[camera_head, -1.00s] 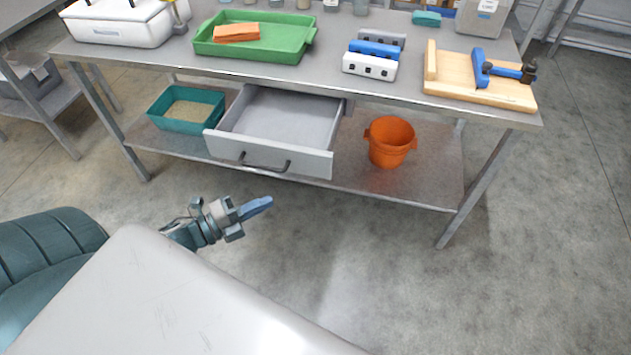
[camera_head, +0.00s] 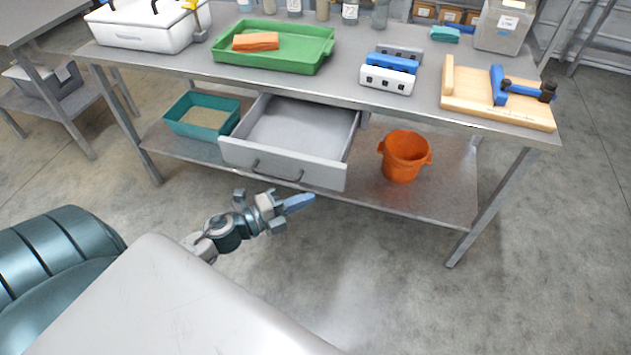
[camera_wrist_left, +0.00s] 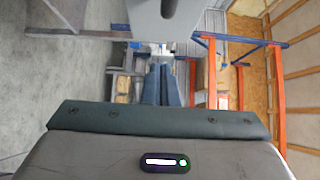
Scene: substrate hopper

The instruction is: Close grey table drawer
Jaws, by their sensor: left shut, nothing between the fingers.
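The grey drawer (camera_head: 283,162) under the grey table (camera_head: 330,83) is pulled out, and its empty inside shows. Its dark bar handle (camera_head: 277,171) is on the front panel, which faces me. My left gripper (camera_head: 306,200) is in front of and below the drawer front in the head view, shut and empty. In the left wrist view its blue fingers (camera_wrist_left: 164,86) are together, with a grey surface close above them. I cannot tell whether the fingertips touch the drawer front. My right gripper is not in view.
A teal bin (camera_head: 203,116) and an orange bucket (camera_head: 404,156) stand on the lower shelf, left and right of the drawer. The tabletop holds a green tray (camera_head: 310,60), a white box (camera_head: 140,28) and a wooden board (camera_head: 500,105). The floor before the table is clear.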

